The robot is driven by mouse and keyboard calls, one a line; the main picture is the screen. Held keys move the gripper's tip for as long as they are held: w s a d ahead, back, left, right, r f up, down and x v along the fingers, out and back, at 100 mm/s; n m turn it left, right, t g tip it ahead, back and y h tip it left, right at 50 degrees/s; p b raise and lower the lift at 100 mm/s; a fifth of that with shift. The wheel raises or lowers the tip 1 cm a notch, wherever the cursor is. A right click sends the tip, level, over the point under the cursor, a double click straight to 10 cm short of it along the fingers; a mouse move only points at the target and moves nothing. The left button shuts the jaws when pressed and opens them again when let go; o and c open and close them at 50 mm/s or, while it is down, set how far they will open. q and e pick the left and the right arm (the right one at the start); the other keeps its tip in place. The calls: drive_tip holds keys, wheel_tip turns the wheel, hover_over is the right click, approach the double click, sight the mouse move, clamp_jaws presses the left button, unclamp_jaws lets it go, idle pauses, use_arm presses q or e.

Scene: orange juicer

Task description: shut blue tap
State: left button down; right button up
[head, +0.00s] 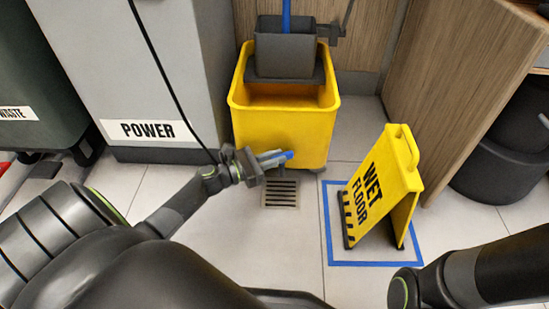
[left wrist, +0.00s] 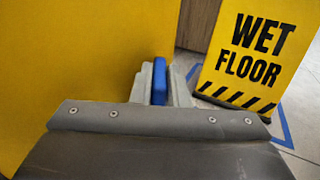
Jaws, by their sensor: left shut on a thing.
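The blue tap (head: 289,155) is at the lower front of the yellow mop bucket (head: 270,125), above a floor drain. My left gripper (head: 272,158) reaches it from the left and is shut on its blue handle. In the left wrist view the blue handle (left wrist: 159,80) stands upright between the two grey fingers, close to the bucket's yellow wall (left wrist: 80,55). The fingers hide part of the tap and its spout. My right arm shows at the lower right, but its gripper is out of view.
A drain grate (head: 282,193) lies below the tap. A yellow wet floor sign (head: 385,185) stands right of it inside a blue floor outline (head: 375,264). A grey power cabinet (head: 165,75) is at the left, and a wooden cabinet (head: 460,75) at the right.

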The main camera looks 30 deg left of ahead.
use_arm(q)
drive_tip(key=shift+a+m+g+h, duration=0.1)
drive_tip(key=shift+m+g+h, duration=0.45)
drive_tip(key=shift+h, duration=0.25)
drive_tip(key=c, duration=1.7)
unclamp_jaws()
drive_tip(key=p+v, duration=0.6)
drive_tip(key=v, duration=1.1)
drive_tip(key=shift+s+a+f, duration=0.1)
drive_tip(key=shift+s, duration=0.05)
